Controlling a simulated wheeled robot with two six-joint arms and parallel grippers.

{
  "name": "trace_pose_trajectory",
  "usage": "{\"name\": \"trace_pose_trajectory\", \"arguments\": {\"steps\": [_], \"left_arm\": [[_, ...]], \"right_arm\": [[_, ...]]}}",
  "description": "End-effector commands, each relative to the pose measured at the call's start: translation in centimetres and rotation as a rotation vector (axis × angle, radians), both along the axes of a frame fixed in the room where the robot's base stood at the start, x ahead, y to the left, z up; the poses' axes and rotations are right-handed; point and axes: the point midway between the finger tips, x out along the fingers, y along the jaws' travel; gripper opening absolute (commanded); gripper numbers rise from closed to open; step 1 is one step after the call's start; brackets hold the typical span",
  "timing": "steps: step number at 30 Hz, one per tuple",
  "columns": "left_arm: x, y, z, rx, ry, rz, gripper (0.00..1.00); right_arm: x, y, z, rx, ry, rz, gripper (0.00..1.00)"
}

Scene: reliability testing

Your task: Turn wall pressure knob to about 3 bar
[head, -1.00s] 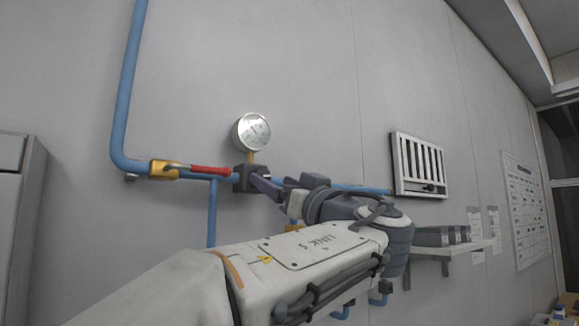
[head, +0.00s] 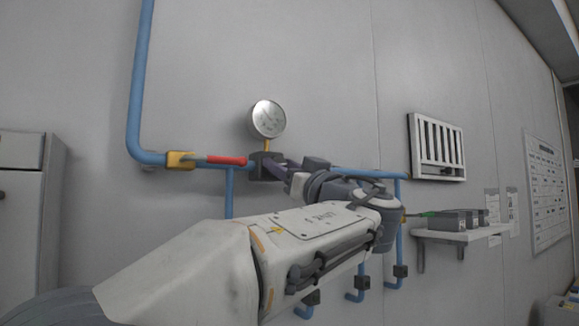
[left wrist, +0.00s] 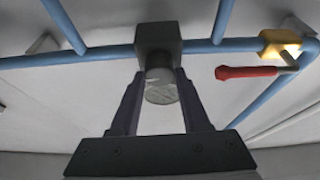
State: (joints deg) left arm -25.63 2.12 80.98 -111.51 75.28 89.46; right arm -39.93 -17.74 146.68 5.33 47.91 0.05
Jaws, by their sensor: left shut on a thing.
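The round pressure gauge (head: 268,118) sits on the wall above the dark regulator block (head: 262,166). Its dial is too small to read in the head view. In the left wrist view the regulator block (left wrist: 158,40) has a grey round knob (left wrist: 161,86) on its near side. My left gripper (left wrist: 161,90) is shut on this knob, with one finger on each side. In the head view my left gripper (head: 280,170) reaches the block from the right, and the knob is hidden. My right gripper is not in view.
Blue pipes (head: 137,95) run along the wall. A yellow valve with a red lever (head: 226,160) is left of the block. A white vent (head: 436,147) and a shelf (head: 445,236) with grey boxes are to the right. A cabinet (head: 22,215) stands at the left.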

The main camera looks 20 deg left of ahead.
Motion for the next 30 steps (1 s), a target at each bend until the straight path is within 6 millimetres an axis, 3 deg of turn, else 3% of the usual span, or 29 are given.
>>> {"name": "trace_pose_trajectory", "arguments": {"steps": [8, 18, 30], "left_arm": [[-0.2, 0.3, -0.3, 0.046, 0.056, 0.0, 0.0], [-0.3, 0.4, -0.1, 0.201, 0.253, 0.001, 0.0], [-0.3, 0.5, 0.3, 0.367, 0.467, 0.002, 0.0]], "right_arm": [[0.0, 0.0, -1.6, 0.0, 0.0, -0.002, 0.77], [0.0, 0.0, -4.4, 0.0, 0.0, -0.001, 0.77], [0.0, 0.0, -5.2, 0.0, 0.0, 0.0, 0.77]]}}
